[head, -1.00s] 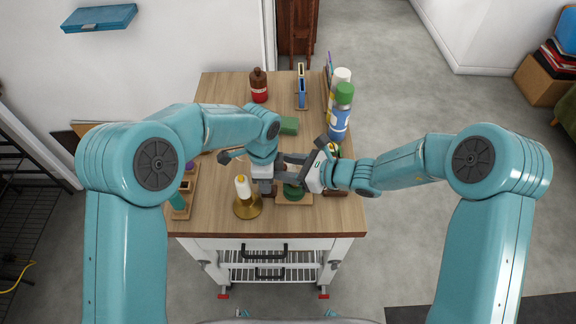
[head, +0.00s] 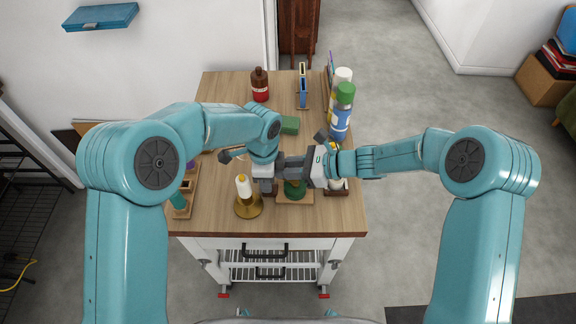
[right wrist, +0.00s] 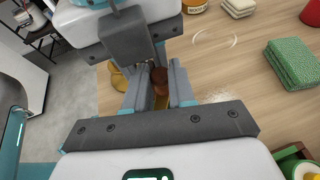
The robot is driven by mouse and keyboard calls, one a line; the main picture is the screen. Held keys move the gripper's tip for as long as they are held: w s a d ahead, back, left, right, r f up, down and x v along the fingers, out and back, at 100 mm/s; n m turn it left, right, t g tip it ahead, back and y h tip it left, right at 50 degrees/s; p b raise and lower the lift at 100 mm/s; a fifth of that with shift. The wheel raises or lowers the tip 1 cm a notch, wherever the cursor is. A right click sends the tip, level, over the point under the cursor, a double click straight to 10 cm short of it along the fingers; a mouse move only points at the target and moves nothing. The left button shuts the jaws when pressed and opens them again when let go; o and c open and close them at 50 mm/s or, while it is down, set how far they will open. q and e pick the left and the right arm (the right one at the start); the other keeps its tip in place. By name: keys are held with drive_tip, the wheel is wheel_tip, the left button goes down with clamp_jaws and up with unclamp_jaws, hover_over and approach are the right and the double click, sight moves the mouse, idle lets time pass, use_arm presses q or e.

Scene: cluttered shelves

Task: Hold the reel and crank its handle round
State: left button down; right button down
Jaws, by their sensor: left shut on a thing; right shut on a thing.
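A round green reel (head: 295,190) sits low over a small wooden board, just under my right gripper (head: 288,169) in the head view. My left gripper (head: 268,184) is shut at the reel's left side; its hold is mostly hidden by its own wrist. My right gripper comes in from the right, and its fingers (right wrist: 158,92) are shut around the brown handle (right wrist: 158,76) in the right wrist view. A brass-coloured piece shows just below the handle. The grippers are very close together.
A green sponge (head: 289,125) lies behind the grippers. Bottles and a green-capped can (head: 342,112) line the far right.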

idle(0.3)
drive_tip(key=c, duration=0.9)
unclamp_jaws()
drive_tip(key=shift+c, duration=0.2)
